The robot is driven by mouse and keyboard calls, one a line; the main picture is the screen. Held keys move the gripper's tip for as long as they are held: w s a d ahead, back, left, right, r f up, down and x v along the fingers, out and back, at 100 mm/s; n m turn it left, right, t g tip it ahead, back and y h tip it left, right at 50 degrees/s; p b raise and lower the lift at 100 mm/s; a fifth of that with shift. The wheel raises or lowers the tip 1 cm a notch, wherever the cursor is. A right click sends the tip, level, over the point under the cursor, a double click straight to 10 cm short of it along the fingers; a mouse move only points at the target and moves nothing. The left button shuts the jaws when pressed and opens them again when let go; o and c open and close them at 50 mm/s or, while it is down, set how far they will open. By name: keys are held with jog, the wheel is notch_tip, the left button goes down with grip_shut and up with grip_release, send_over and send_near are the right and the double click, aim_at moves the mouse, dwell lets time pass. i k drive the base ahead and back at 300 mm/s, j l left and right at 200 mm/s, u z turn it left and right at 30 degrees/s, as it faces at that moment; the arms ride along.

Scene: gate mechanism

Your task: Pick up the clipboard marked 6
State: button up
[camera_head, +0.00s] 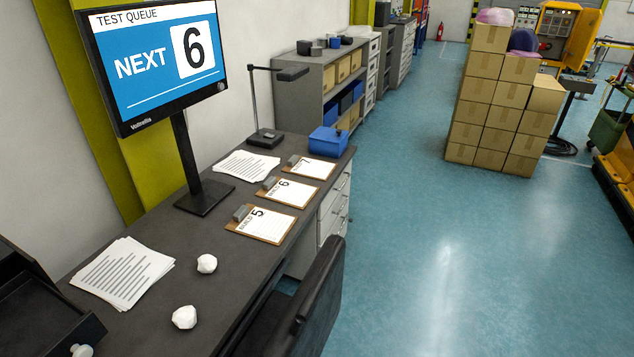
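The clipboard marked 6 (289,193) lies flat on the dark desk (150,310). It has a brown board, a white sheet and a grey clip at its left end. It is the middle one of three clipboards in a row. The clipboard marked 5 (262,225) lies nearer to me. Another clipboard (312,168) lies farther away, and its number looks like 7 or 1, too small to tell. A monitor (150,60) on the desk reads "TEST QUEUE NEXT 6". My gripper is not in view.
A black chair (305,300) stands against the desk's front edge. Paper stacks (122,272), crumpled paper balls (184,317), a lamp (265,138) and a blue box (328,141) are on the desk. Stacked cartons (500,110) stand at right. The blue floor between is clear.

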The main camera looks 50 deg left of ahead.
aim_at(281, 190)
jog(key=i+u, duration=0.4)
jog(key=i, duration=0.5)
jog(key=i+l+u, duration=0.15)
jog(key=i+u, duration=0.3)
jog(key=i, duration=0.4)
jog(key=i+u, duration=0.35)
jog(key=i, duration=0.15)
jog(key=i+u, duration=0.3)
jog(key=i, duration=0.15)
jog(key=i+l+u, duration=0.15)
jog(key=i+u, duration=0.2)
jog(key=i, duration=0.15)
jog(key=i+l+u, duration=0.35)
jog(key=i+u, duration=0.4)
jog(key=i+l+u, duration=0.2)
jog(key=u, duration=0.2)
jog(key=i+l+u, duration=0.4)
jog(key=i+j, duration=0.05)
jog(key=j, duration=0.05)
